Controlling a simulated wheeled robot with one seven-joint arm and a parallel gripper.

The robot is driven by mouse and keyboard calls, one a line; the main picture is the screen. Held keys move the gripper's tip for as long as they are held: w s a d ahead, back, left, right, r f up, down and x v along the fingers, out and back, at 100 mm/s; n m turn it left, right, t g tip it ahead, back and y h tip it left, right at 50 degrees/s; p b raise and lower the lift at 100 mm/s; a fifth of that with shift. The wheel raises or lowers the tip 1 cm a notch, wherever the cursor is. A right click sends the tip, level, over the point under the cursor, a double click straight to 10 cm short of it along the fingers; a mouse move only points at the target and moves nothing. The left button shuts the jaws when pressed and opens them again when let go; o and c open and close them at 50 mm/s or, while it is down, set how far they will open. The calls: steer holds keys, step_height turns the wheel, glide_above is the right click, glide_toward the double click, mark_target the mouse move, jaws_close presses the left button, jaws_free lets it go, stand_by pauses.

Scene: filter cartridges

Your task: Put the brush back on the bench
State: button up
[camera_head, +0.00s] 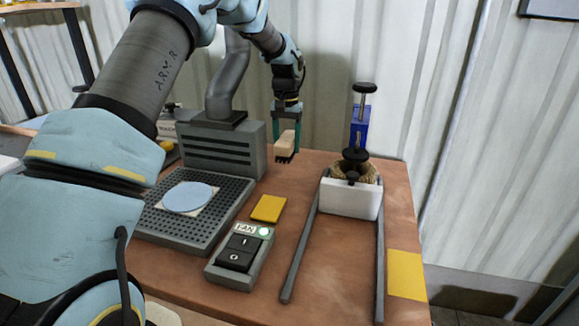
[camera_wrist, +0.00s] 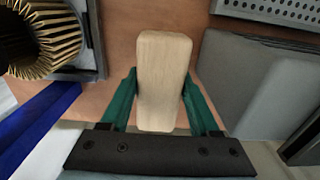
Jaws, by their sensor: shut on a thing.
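The brush (camera_head: 285,145) has a pale wooden handle and dark bristles pointing down. My gripper (camera_head: 286,112) is shut on its handle, toward the back of the bench (camera_head: 335,276). In the wrist view the wooden block of the brush (camera_wrist: 163,80) sits between the green fingers of my gripper (camera_wrist: 161,100); its bristles are hidden there. The brush hangs upright beside the grey box of the fan unit. I cannot tell whether the bristles touch the bench top.
A perforated grey tray (camera_head: 221,222) with a blue disc (camera_head: 188,196) lies left. A FAN switch box (camera_head: 240,256) and a yellow pad (camera_head: 268,208) are in front. A rail frame (camera_head: 302,243) with a pleated cartridge (camera_wrist: 48,38) and white block (camera_head: 350,199) stands right.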

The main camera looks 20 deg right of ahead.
mark_target(287, 138)
steer(key=shift+f+p, duration=1.2)
steer(key=shift+f, duration=2.65)
steer(key=shift+f, duration=0.1)
steer(key=o, duration=1.4)
steer(key=shift+o, duration=0.2)
step_height(287, 138, up, 12)
steer(key=b, duration=0.3)
steer(key=shift+s, duration=0.1)
